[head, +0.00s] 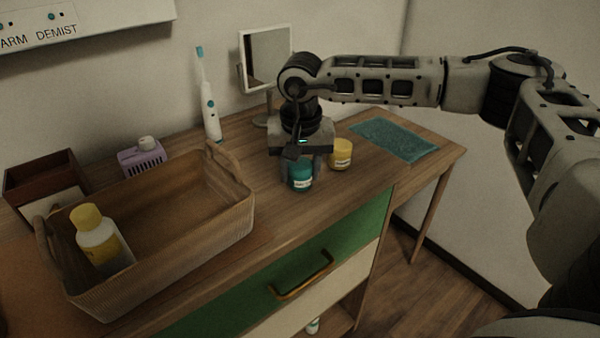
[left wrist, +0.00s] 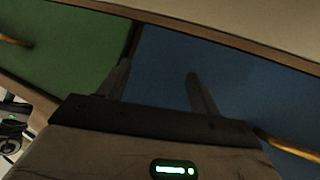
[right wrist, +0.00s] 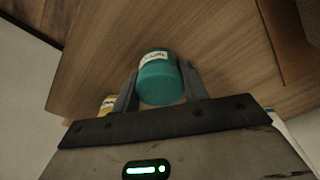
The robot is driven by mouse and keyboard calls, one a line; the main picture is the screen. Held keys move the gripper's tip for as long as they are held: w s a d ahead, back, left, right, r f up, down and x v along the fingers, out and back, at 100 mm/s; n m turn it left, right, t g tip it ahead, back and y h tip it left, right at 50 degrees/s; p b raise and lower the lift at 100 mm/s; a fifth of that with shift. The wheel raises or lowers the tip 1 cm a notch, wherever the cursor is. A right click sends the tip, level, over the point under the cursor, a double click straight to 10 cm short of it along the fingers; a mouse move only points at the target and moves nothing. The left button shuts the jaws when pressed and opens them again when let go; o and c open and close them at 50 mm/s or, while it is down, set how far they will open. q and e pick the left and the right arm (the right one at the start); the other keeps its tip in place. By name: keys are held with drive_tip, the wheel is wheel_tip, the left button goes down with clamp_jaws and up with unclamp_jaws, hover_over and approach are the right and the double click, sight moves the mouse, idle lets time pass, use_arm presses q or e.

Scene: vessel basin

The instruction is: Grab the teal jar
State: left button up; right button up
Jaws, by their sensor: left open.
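The teal jar (head: 300,178) stands near the front edge of the wooden desk, with a pale label on its side. My right gripper (head: 300,172) comes down over it from above, with one finger on each side. In the right wrist view the jar (right wrist: 160,82) lies between the fingers of my right gripper (right wrist: 159,80), which appear to touch its sides. I cannot tell whether the jar is lifted off the desk. My left gripper (left wrist: 158,72) is open and empty in front of the drawer fronts. It is not in the head view.
A yellow jar (head: 341,154) stands close to the right of the teal jar. A wicker basket (head: 240,205) with a yellow-capped bottle (head: 97,238) is on the left. A mirror (head: 265,60), toothbrush (head: 208,100) and purple box (head: 142,160) stand behind. A teal cloth (head: 395,138) lies at right.

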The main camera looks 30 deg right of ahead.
drive_tip(key=c, duration=0.3)
drive_tip(key=shift+r, duration=0.1)
